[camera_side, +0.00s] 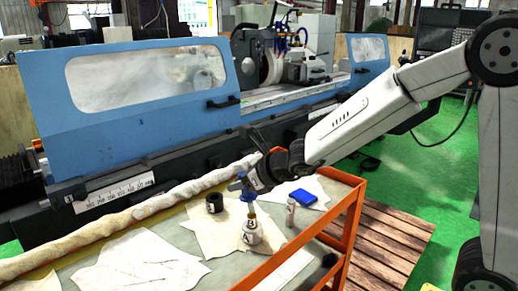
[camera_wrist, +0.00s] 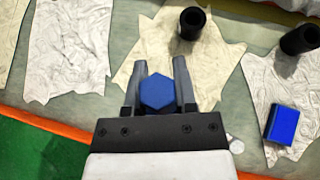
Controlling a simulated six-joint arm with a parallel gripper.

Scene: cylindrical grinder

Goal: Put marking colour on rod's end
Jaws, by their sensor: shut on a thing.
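My gripper (camera_side: 246,184) is shut on a blue hexagonal cap (camera_wrist: 157,91), which sits between the two fingers in the wrist view. In the side view, a thin brownish stem (camera_side: 251,211) hangs below the cap. Its lower end meets the neck of a small white bottle (camera_side: 252,234) with a dark mark on its label. I cannot tell whether the stem's tip is inside the bottle. The bottle stands on a pale cloth on the cart and is hidden in the wrist view. I cannot identify the rod for certain.
A black hollow cylinder (camera_side: 214,202) stands left of the bottle. A small pale bottle (camera_side: 290,211) and a blue box (camera_side: 303,197) are to its right. The cart's orange rim (camera_side: 352,215) borders the right. A lumpy pale roll (camera_side: 150,208) runs along the back. The grinder (camera_side: 140,95) stands behind.

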